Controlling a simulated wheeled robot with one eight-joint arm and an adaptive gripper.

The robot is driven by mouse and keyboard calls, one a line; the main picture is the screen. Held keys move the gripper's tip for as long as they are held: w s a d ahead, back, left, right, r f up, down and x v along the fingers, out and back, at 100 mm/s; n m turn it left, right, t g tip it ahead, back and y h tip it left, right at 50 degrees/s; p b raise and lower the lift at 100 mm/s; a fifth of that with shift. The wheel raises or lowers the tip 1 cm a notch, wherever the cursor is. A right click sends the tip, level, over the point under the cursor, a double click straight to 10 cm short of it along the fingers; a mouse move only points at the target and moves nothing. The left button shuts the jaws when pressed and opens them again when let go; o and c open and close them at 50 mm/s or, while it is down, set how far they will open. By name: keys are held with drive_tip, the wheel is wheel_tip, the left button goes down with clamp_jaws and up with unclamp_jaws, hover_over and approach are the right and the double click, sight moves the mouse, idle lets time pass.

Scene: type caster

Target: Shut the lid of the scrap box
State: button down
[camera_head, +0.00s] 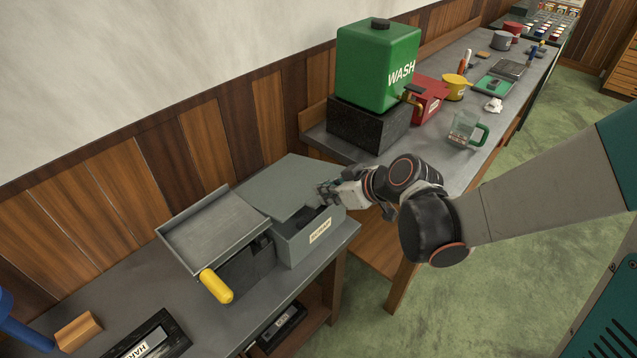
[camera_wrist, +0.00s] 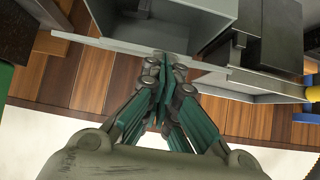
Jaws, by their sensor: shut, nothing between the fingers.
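The scrap box (camera_head: 317,236) is a grey box with a label on its front, standing on the near bench. Its flat grey lid (camera_head: 280,180) is raised, and a dark gap shows beneath it at the front right. My gripper (camera_head: 325,190) is at the right side of the lid, its fingers shut and empty. In the wrist view, my closed fingertips (camera_wrist: 167,66) are close to a thin grey edge, with the box's open interior (camera_wrist: 205,25) beyond. I cannot tell whether they touch the lid.
A grey tray-like machine with a yellow handle (camera_head: 216,286) stands close at the left of the box. A green wash tank (camera_head: 378,65) on a black block (camera_head: 367,124) stands behind on the longer bench. A panelled wall runs behind. Green floor is open at the right.

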wheel_tip(320, 180, down, 10)
drive_tip(key=s+d+b, duration=0.1)
drive_tip(key=d+b, duration=0.1)
drive_tip(key=b, duration=0.5)
drive_tip(key=shift+s+f, duration=0.2)
drive_tip(key=shift+s, duration=0.05)
wheel_tip(320, 180, up, 4)
drive_tip(key=p, duration=0.3)
drive_tip(key=s+d+f, duration=0.3)
drive_tip(key=s+d, duration=0.3)
drive_tip(key=d, duration=0.1)
drive_tip(key=shift+s, duration=0.15)
drive_tip(key=shift+f, duration=0.1)
drive_tip(key=s+d+r+m+h, duration=0.7)
drive_tip(key=s+d+r+m, duration=0.2)
drive_tip(key=r, duration=0.5)
drive_tip(key=shift+s+d+r+m+t, duration=0.35)
drive_tip(key=shift+s+d, duration=0.3)
drive_tip(key=shift+s, duration=0.45)
